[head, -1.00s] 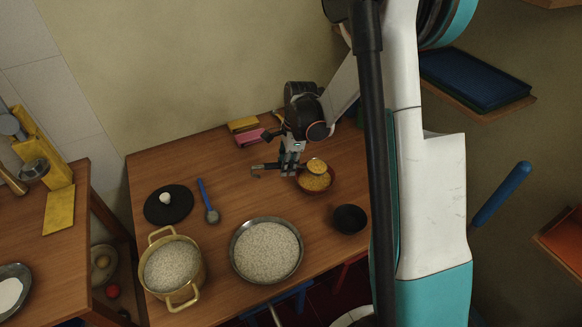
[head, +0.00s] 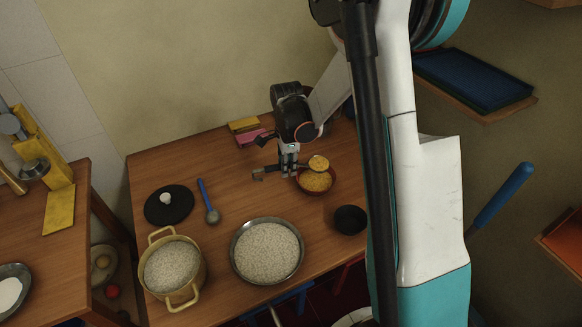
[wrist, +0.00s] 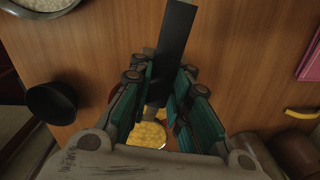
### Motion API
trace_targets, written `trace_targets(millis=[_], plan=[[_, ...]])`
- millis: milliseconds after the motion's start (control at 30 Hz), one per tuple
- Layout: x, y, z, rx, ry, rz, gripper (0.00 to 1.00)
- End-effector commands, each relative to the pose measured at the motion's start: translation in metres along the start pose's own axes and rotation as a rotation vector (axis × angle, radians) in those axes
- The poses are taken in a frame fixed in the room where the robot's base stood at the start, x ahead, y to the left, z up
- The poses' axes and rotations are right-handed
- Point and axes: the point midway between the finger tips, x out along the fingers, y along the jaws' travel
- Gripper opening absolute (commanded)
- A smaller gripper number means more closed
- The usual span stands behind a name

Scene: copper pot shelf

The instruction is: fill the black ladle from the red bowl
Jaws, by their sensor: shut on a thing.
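My gripper (head: 288,167) is shut on the handle of the black ladle (head: 266,173). The handle sticks out to the left, and the ladle's bowl is on the right, heaped with yellow pieces. In the head view the ladle's bowl appears over the back part of the red bowl (head: 332,187); the exact gap is hard to tell. The red bowl stands on the table and holds the same yellow pieces. In the wrist view the black handle (wrist: 176,40) runs between the fingers, and the yellow load shows below them. The fingers hide most of the red bowl there.
A small black bowl (head: 349,220) stands in front of the red bowl. A wide pan of grain (head: 301,262) and a yellow pot (head: 197,284) are at the front. A black lid (head: 156,210), a blue-handled spoon (head: 206,198) and pink and yellow blocks (head: 247,137) lie around.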

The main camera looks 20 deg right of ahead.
Motion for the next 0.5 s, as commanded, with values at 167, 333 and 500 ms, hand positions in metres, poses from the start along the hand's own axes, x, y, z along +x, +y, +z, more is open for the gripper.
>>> trace_targets(millis=[167, 333, 500], plan=[[0.0072, 0.0000, 0.0054, -0.001, -0.001, 0.002, 0.00], [0.0070, 0.0000, 0.0062, 0.000, -0.002, 0.002, 0.00], [0.0068, 0.0000, 0.0053, 0.000, -0.002, 0.002, 0.00]])
